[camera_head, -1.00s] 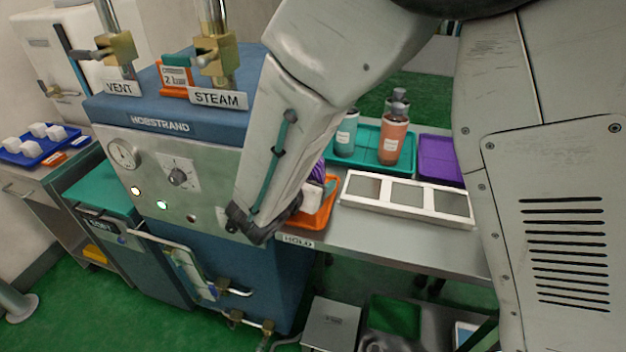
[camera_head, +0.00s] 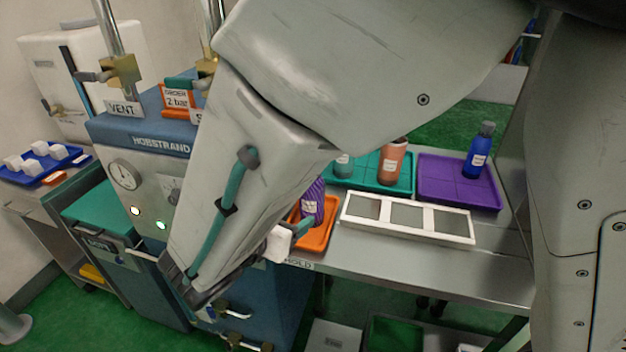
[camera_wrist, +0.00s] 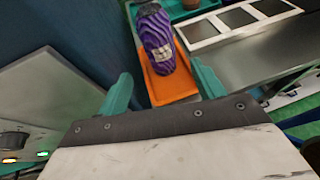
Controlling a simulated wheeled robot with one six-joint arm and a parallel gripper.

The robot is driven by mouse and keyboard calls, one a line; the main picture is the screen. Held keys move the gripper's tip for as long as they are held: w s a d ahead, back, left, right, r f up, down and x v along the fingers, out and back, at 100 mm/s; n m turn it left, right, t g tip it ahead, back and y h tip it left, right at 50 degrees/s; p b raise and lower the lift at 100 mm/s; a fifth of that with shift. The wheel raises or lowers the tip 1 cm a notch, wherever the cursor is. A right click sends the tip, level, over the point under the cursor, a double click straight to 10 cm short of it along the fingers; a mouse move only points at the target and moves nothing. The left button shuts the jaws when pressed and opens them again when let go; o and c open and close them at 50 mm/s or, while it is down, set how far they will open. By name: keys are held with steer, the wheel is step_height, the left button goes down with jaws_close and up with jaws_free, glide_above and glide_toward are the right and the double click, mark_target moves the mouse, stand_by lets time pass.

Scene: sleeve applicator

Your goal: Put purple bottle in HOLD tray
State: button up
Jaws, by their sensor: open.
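The purple bottle (camera_head: 312,202) has twisted ridges and a white label. It looks upright in the orange tray (camera_head: 319,240), behind the partly covered HOLD label (camera_head: 299,263). My arm hides its top in the head view. In the wrist view the bottle (camera_wrist: 157,42) stands on the orange tray (camera_wrist: 178,88), beyond the gap between my two teal fingers. In the head view one teal fingertip shows just in front of the tray.
A white three-window frame (camera_head: 407,218) lies right of the orange tray. Behind it are a teal tray (camera_head: 372,185) with bottles and a purple tray (camera_head: 484,200) with a blue bottle (camera_head: 479,152). The blue Hobstrand machine (camera_head: 150,143) stands close on the left.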

steer(key=s+d+r+m+g+h, duration=0.1)
steer(key=d+r+m+g, duration=0.25)
steer(key=d+m, duration=0.45)
steer(key=s+d+r+m+g+h, duration=0.1)
steer(key=s+d+r+m+g, duration=0.25)
steer(key=d, duration=0.85)
steer(key=s+d+r+m+g+y, duration=0.3)
steer(key=s+d+m+y, duration=0.5)
steer(key=s+m, duration=0.5)
steer(key=shift+s+d+r+m+y, duration=0.2)
steer(key=shift+d+r+m+y, duration=0.3)
steer(key=shift+m, duration=2.15)
steer(key=shift+a, duration=0.1)
steer(key=shift+c, duration=0.3)
